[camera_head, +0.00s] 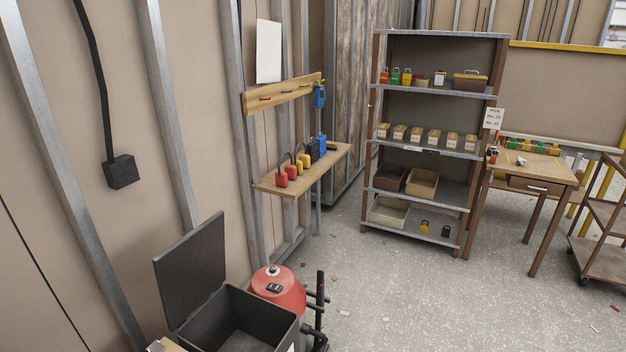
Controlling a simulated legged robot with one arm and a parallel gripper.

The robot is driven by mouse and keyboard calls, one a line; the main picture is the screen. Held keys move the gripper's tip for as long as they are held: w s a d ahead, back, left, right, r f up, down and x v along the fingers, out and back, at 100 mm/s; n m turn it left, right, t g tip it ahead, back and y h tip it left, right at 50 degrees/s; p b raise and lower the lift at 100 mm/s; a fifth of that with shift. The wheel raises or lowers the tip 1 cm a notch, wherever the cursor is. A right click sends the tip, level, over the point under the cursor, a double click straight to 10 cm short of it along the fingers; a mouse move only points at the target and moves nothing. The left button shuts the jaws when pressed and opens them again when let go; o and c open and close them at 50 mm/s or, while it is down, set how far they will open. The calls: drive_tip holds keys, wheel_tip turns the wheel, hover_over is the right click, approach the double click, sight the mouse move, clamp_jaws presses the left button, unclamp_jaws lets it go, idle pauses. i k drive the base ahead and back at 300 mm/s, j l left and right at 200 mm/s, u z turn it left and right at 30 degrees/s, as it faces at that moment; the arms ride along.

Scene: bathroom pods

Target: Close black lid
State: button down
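The black lid (191,268) stands open at the lower left, tilted up and back toward the wall. It rises from the left edge of a dark open bin (246,322). The bin's inside shows and looks empty as far as I can see; its lower part is cut off by the picture's bottom edge. My gripper cannot be made out in this view. A small metallic and tan piece at the bottom edge left of the bin is too cut off to identify.
A red round tank (278,289) with black pipes (320,301) stands beside the bin's far right side. A wall shelf (304,168) holds padlocks. A metal rack (413,226), a wooden table (532,166) and a cart (601,238) stand farther back. The grey floor (430,300) at right is mostly clear.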

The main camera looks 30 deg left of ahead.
sight(193, 268)
drive_tip(key=i+j+u, duration=0.1)
drive_tip(key=i+u, duration=0.65)
drive_tip(key=i+l+u, duration=0.1)
drive_tip(key=u, duration=0.3)
drive_tip(key=i+l+u, duration=0.35)
drive_tip(key=i+j, duration=0.05)
drive_tip(key=j, duration=0.05)
